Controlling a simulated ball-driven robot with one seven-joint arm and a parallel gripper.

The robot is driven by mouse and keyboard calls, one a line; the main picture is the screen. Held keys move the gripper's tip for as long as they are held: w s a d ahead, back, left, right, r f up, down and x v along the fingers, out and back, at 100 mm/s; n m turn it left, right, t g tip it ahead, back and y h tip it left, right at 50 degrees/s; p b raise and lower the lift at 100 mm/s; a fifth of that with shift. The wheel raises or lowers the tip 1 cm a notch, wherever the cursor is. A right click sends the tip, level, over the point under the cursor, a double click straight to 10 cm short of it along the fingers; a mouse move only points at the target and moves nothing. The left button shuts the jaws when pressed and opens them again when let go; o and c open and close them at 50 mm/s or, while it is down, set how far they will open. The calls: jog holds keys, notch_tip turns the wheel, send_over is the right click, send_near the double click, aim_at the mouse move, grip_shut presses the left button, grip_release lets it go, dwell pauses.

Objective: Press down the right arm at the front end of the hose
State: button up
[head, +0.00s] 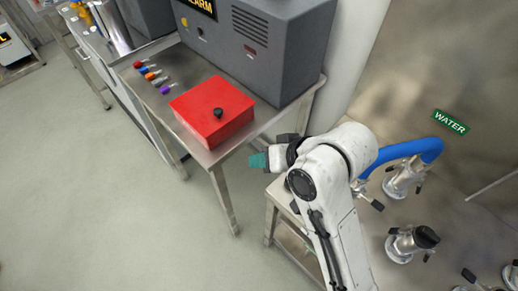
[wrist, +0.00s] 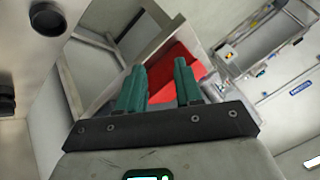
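The blue hose (head: 412,149) arches at the right of the head view, under the green WATER sign (head: 450,122). Its left end is partly hidden behind my white arm. A black lever (head: 372,203) shows beside my arm near that end; I cannot tell for sure which side of the hose it belongs to. My gripper (head: 258,160) is left of the hose, well away from it, near the front corner of the steel table. In the wrist view my gripper (wrist: 160,82) has its two teal fingers apart, with nothing between them. The hose is not identifiable there.
A red box (head: 214,110) with a black knob stands on the steel table (head: 222,154), near several coloured small parts and a grey alarm cabinet (head: 255,45). Metal couplings (head: 408,243) with black levers stick out at the right. The floor at left is clear.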

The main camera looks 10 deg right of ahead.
jog(key=shift+w+a+r, duration=0.6)
jog(key=shift+a+r, duration=0.1)
jog(key=shift+r, duration=0.2)
